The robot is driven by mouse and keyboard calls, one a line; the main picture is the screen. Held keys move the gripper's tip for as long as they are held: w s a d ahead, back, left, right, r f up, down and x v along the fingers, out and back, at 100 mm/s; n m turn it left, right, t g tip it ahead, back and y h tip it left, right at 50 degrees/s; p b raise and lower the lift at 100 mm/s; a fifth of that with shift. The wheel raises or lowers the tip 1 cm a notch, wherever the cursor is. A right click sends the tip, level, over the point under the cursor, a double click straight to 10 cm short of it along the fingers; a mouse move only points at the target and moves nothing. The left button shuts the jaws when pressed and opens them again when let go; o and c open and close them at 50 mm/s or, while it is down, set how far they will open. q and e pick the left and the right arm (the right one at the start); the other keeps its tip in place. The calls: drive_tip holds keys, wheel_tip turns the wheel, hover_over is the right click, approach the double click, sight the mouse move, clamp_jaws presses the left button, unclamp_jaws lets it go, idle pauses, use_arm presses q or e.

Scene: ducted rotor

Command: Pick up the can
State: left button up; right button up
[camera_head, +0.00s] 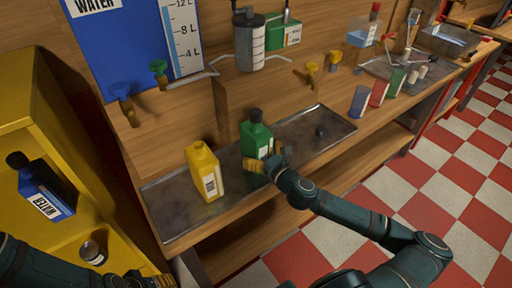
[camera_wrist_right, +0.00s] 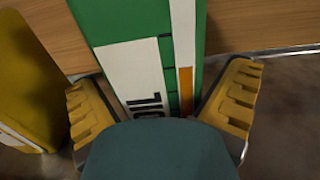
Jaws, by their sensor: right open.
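A green can (camera_head: 257,141) with a dark cap stands upright on the metal tray. Its white label reads OIL in the right wrist view (camera_wrist_right: 135,80). My right gripper (camera_head: 262,164) is low at the can's front; in the wrist view its yellow fingers (camera_wrist_right: 160,100) are spread on either side of the can, with a gap on the right. A small metal tin (camera_head: 93,252) sits in the yellow cabinet at lower left. My left gripper (camera_head: 155,281) shows only partly at the bottom edge, so its opening is hidden.
A yellow jug (camera_head: 204,172) stands left of the green can on the metal tray (camera_head: 165,208). A dark blue WATER jug (camera_head: 45,187) is in the yellow cabinet (camera_head: 50,110). Several taps and bottles line the bench to the right. The tray's right part is mostly clear.

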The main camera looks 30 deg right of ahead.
drive_tip(key=c, duration=1.3)
